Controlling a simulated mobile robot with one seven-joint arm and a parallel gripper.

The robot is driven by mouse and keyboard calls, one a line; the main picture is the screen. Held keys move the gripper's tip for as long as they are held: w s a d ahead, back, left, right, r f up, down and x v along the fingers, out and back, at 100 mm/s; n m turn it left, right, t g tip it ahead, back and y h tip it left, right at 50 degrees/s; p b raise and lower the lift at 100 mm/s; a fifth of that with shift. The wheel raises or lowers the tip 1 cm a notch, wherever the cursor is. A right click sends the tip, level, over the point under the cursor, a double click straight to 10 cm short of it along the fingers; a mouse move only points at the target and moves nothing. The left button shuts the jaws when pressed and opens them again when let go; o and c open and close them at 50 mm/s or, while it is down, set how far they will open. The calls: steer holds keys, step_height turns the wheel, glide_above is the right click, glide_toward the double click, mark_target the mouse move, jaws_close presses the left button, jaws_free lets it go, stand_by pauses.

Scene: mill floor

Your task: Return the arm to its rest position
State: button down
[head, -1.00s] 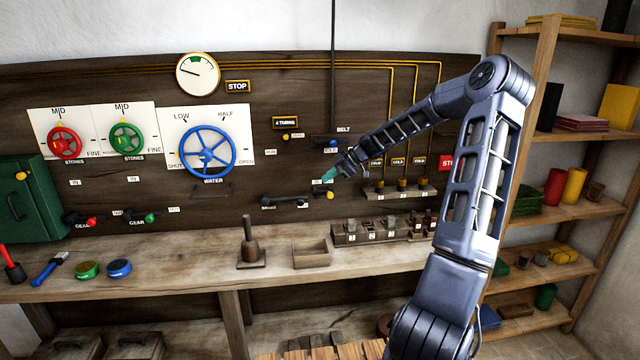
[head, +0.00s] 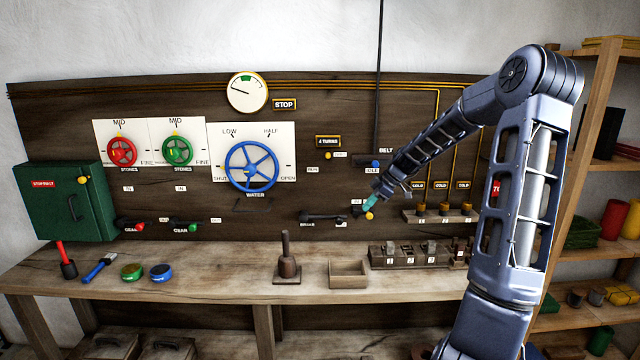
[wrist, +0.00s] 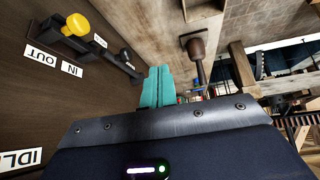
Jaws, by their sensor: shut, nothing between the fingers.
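My arm reaches in from the right, bent at a high elbow.
The workbench (head: 220,278) below carries a dark wooden stamp-like tool (head: 287,265), an open box (head: 348,274) and a row of labelled blocks (head: 410,255). Shelves (head: 585,165) stand close to the right of my arm. A blue handwheel (head: 251,166) is on the board.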

steer(key=s+d+r+m+t+h, duration=0.1)
steer(key=s+m, duration=0.4)
steer(key=s, duration=0.7)
steer(key=s+d+r+m+t+h, duration=0.1)
steer(key=s+d+r+m+h, duration=0.2)
steer(key=s, duration=1)
steer(key=s+d+r+m+t+h, duration=0.1)
steer(key=s+d+r+m, duration=0.4)
steer(key=s, duration=0.8)
step_height(320, 180, up, 2)
steer(key=m+h, duration=0.1)
steer(key=m, duration=0.2)
steer(key=shift+r+m+h, duration=0.25)
steer(key=shift+m+h, duration=0.15)
